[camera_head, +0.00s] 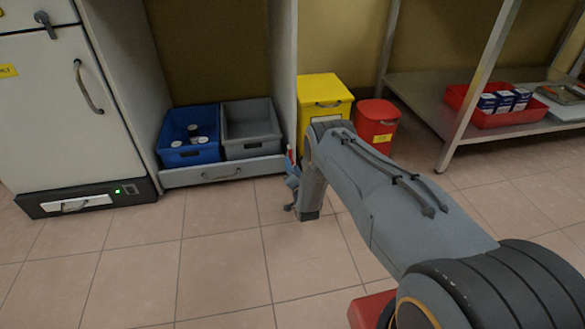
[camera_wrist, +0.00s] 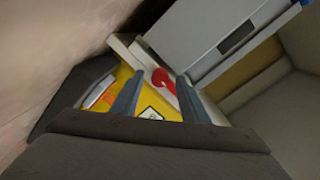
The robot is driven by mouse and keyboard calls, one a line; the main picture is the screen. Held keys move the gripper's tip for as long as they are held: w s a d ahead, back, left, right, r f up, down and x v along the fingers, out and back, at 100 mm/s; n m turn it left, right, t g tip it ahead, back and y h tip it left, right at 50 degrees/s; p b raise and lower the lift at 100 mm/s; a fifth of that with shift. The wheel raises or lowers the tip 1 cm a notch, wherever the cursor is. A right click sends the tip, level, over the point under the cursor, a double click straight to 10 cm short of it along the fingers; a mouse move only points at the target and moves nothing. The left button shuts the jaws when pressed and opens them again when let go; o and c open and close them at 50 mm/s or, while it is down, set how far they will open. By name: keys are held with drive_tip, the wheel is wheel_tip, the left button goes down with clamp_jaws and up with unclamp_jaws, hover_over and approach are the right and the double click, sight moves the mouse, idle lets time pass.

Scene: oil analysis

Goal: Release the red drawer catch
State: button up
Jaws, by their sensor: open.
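The red catch (camera_wrist: 163,80) shows in the wrist view as a small rounded red piece on a pale strip beside a yellow surface. My gripper (camera_wrist: 160,76) is open, with its two grey fingers on either side of the catch in the picture; I cannot tell whether either touches it. In the head view my gripper (camera_head: 292,187) is low, at the right end of the grey drawer (camera_head: 200,175). The drawer has a bar handle and stands under two bins. The catch cannot be made out clearly in the head view.
A blue bin (camera_head: 175,157) with white-topped containers and an empty grey bin (camera_head: 252,152) sit above the drawer. A yellow bin (camera_head: 324,88) and red bin (camera_head: 378,112) stand right of the cabinet. The tiled floor (camera_head: 150,265) in front is clear.

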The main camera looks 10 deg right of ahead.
drive_tip(key=s+p, duration=0.3)
drive_tip(key=s, duration=0.5)
drive_tip(key=shift+r+p, duration=0.15)
drive_tip(key=shift+p, duration=0.15)
drive_tip(key=shift+w, duration=0.1)
